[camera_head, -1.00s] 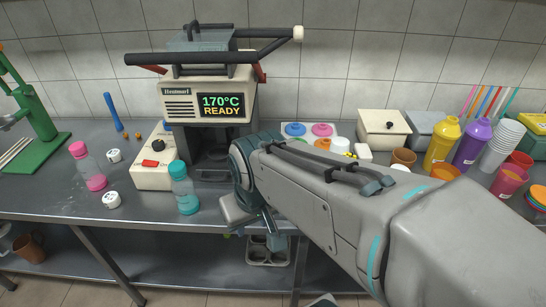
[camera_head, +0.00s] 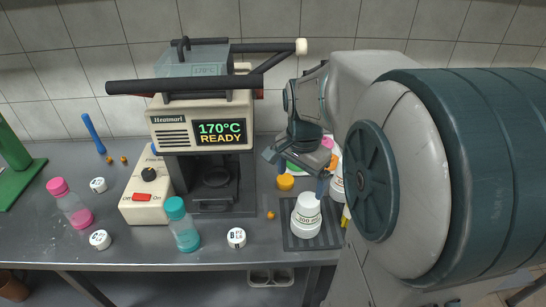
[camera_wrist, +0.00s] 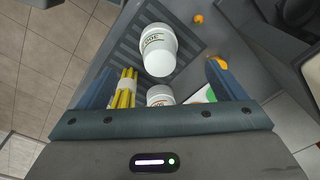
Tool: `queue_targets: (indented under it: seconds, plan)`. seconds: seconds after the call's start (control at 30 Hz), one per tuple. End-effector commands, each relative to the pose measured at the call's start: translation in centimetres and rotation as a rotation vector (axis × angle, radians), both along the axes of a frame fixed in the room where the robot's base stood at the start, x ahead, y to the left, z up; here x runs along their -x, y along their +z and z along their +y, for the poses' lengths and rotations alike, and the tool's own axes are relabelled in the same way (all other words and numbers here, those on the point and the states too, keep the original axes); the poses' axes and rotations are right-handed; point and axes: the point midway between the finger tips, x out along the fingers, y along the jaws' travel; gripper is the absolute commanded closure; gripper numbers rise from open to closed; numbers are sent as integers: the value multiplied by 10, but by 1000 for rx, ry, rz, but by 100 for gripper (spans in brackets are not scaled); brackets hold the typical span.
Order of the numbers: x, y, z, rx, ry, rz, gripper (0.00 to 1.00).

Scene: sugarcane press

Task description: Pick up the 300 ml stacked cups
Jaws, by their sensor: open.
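A white stack of cups (camera_head: 306,217) marked 300 ML stands upside down on a dark slatted grate (camera_head: 328,240) at the counter's front. It appears as the farther white stack (camera_wrist: 158,50) in the wrist view. A second white cup stack (camera_head: 337,186) is behind it to the right, mostly hidden by my arm; in the wrist view this looks like the nearer stack (camera_wrist: 160,95). My gripper (camera_head: 296,178) is open and empty, above and behind the 300 ml stack. In the wrist view, its fingers (camera_wrist: 160,68) spread to either side of the stacks.
A control box (camera_head: 148,190), teal bottle (camera_head: 182,225), pink bottle (camera_head: 70,205) and white round caps (camera_head: 236,238) are on the counter. Yellow sticks (camera_wrist: 124,90) lie close to the left finger. My arm hides the right side.

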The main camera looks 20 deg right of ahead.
Motion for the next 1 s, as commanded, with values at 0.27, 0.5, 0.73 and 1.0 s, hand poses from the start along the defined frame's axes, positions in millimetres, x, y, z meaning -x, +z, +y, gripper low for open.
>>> queue_targets:
  seconds: [0.27, 0.5, 0.73, 1.0]
  plan:
    - [-29, -7, -39, -49, -393, 50, 10]
    - [-30, -41, -41, -54, -427, 58, 10]
    - [-30, -82, -41, -53, -426, 56, 10]
    - [-29, -101, -42, -54, -426, 54, 10]
